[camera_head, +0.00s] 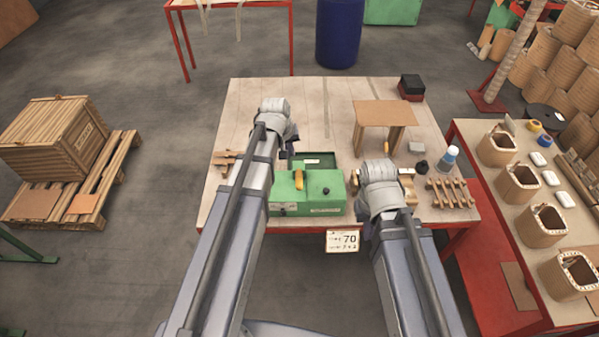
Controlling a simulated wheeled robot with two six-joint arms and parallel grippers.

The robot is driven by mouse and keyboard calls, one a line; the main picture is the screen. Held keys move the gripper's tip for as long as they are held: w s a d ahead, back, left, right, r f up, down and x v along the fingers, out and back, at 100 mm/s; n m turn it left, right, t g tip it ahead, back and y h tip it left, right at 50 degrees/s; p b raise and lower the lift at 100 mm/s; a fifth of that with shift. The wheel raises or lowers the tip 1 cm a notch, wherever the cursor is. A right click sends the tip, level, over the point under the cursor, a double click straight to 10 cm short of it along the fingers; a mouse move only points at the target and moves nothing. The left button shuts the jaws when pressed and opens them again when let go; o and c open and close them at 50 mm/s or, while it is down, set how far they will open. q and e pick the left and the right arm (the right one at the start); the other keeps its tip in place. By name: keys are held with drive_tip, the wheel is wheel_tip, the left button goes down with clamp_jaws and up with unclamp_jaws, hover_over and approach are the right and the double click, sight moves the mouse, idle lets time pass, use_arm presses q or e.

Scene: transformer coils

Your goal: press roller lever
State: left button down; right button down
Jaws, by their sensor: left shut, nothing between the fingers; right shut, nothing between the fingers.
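A green machine box (322,203) sits at the front middle of the wooden table, with a yellow-orange lever (299,180) and a black knob (326,191) on it. I cannot tell for certain which part is the roller lever. My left gripper (290,149) is shut and empty, behind the box near a dark green tray (318,159); its fingers are small and partly hidden by my wrist. My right gripper (364,206) is shut and empty just right of the box, mostly hidden under my wrist. I cannot tell whether either touches anything.
A small wooden stand (385,113) and a black-and-red box (411,87) are at the back right. A sign (342,241) hangs at the front edge. The table's back left is clear.

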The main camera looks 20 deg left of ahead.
use_arm(q)
drive_tip(key=shift+f, duration=0.1)
drive_tip(key=b, duration=1.1)
hover_over(299, 179)
drive_tip(key=a, duration=0.2)
drive_tip(key=f, duration=1)
drive_tip(key=shift+w+d+f, duration=0.2)
drive_tip(key=shift+w+d, duration=0.05)
drive_tip(key=shift+w, duration=0.05)
drive_tip(key=shift+s+d+f+b, duration=0.2)
drive_tip(key=shift+s+f+b, duration=0.2)
drive_tip(key=shift+f, duration=0.1)
drive_tip(key=shift+s+d+f+b, duration=0.2)
drive_tip(key=shift+s+f+b, duration=0.15)
drive_tip(key=shift+f, duration=0.1)
drive_tip(key=shift+s+d+f, duration=0.15)
drive_tip(key=shift+d+f, duration=0.05)
drive_tip(key=shift+f, duration=0.05)
